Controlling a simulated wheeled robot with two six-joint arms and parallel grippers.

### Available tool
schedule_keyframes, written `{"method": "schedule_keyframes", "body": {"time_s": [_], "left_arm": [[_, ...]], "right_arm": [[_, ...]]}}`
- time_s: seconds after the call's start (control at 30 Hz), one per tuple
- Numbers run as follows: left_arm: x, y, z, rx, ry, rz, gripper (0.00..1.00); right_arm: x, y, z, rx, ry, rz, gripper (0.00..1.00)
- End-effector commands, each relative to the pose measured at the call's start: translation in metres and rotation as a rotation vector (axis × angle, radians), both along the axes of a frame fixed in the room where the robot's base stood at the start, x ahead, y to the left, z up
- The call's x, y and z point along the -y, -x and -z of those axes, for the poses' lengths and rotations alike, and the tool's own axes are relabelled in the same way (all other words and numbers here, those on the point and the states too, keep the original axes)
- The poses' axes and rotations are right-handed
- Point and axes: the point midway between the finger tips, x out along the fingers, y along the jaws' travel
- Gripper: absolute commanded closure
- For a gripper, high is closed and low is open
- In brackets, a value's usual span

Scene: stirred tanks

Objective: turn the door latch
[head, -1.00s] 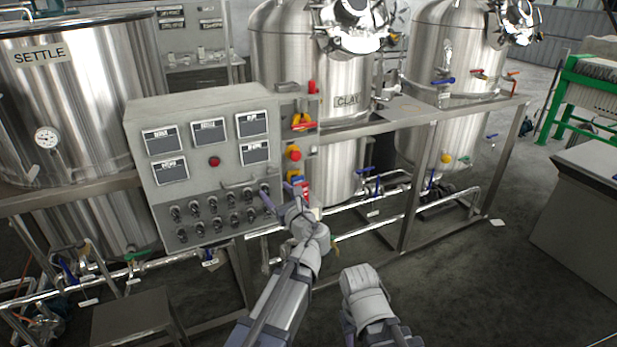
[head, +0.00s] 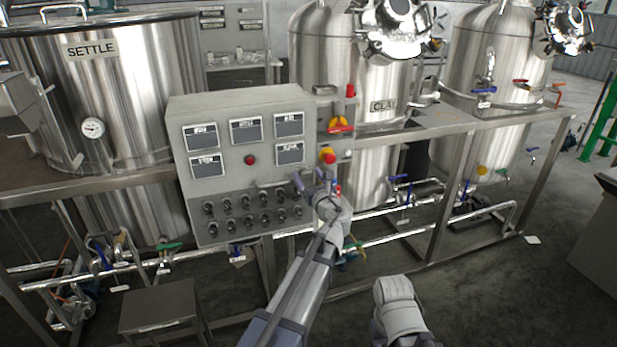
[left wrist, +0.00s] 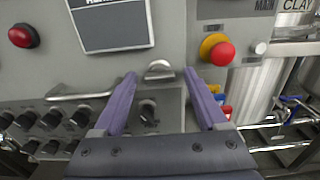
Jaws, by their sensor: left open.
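In the left wrist view a small half-round silver latch (left wrist: 160,69) stands on the grey panel face, just below a dark display and right of a bar handle (left wrist: 78,96). My left gripper (left wrist: 160,76) is open and empty. Its two purple fingers lie on either side of the latch, apart from it in the picture; whether the tips touch the panel I cannot tell. In the head view the left gripper (head: 309,180) is at the lower right of the control panel (head: 225,175) and hides the latch area. Part of my right arm shows low in the picture, without its gripper.
A yellow-collared red button (left wrist: 219,49) is close to the right finger. Black knobs (left wrist: 45,120) fill the panel's lower part. A steel frame with pipes (head: 445,180) and the CLAY tank (head: 365,75) stand to the right. A small table (head: 160,305) is at lower left.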

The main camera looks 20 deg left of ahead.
Motion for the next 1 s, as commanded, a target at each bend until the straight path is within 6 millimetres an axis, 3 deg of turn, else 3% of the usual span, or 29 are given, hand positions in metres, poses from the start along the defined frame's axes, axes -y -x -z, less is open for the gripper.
{"method": "schedule_keyframes", "body": {"time_s": [0.27,0.9,1.0], "left_arm": [[-0.0006,-0.0008,0.0,0.0,0.0,0.0,0.25],[-0.0005,-0.0005,0.0001,0.0,0.0,0.0,0.97],[-0.0005,-0.0005,0.0001,0.0,0.0,0.0,1.0]], "right_arm": [[0.0,0.0,0.0,0.0,0.0,0.0,0.57],[0.0,0.0,0.0,0.0,0.0,0.0,0.57],[0.0,0.0,0.0,0.0,0.0,0.0,0.57]]}}
